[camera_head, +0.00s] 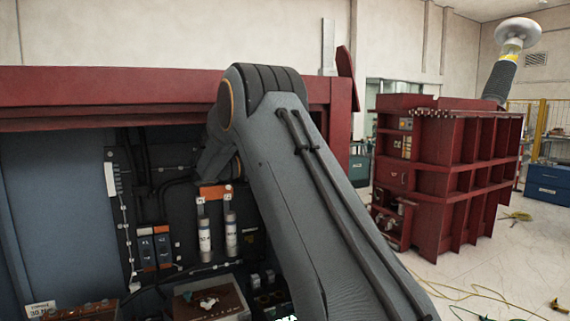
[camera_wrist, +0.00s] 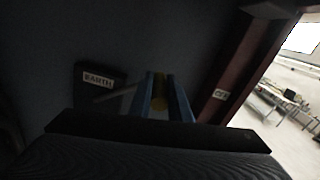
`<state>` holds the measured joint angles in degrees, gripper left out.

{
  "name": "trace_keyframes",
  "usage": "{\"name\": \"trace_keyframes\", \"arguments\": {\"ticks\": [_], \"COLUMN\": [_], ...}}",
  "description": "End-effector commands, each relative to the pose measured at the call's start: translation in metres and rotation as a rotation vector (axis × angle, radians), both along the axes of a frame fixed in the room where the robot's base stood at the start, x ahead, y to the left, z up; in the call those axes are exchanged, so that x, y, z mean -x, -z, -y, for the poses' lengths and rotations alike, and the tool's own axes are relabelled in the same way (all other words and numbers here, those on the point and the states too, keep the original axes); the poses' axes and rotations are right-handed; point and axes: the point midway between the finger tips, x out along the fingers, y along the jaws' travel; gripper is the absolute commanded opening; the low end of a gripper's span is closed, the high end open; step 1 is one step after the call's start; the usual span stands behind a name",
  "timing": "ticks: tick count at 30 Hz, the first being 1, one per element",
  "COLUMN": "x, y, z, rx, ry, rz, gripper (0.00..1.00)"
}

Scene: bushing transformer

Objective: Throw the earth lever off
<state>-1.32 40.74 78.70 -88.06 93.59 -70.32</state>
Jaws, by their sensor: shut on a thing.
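In the wrist view, a dark block with a white EARTH label (camera_wrist: 98,80) is on the dark panel, left of my gripper. A thin grey bar (camera_wrist: 115,94) runs from near this block toward my fingers. My gripper (camera_wrist: 160,92) has two blue fingers, shut on a yellow piece between them, which looks like the handle of the earth lever (camera_wrist: 159,96). A small white label, apparently reading OFF (camera_wrist: 220,94), is to the right of the fingers on a reddish upright. In the head view my arm hides the gripper and the lever.
The head view shows an open red cabinet (camera_head: 130,82) with switches and two pale cylinders (camera_head: 205,238) inside, left of my arm. A second red ribbed unit (camera_head: 465,165) stands at the right. Yellow cables (camera_head: 470,291) lie on the floor between. The wrist view shows a table (camera_wrist: 285,98) far right.

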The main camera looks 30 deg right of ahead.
Motion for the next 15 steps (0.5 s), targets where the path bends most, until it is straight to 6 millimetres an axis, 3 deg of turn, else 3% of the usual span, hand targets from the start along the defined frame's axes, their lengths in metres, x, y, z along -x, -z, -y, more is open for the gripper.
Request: {"name": "trace_keyframes", "arguments": {"ticks": [3,4,7,15], "x": [-0.0012,-0.0012,-0.0011,-0.001], "y": [0.0033,0.0035,0.0033,0.002], "z": [-0.0001,-0.0002,-0.0005,-0.002], "rx": [-0.003,-0.003,-0.003,-0.002], "ry": [-0.004,-0.005,-0.004,-0.004], "rz": [-0.003,-0.003,-0.003,-0.001], "gripper": [0.0,0.2,0.36,0.36]}}
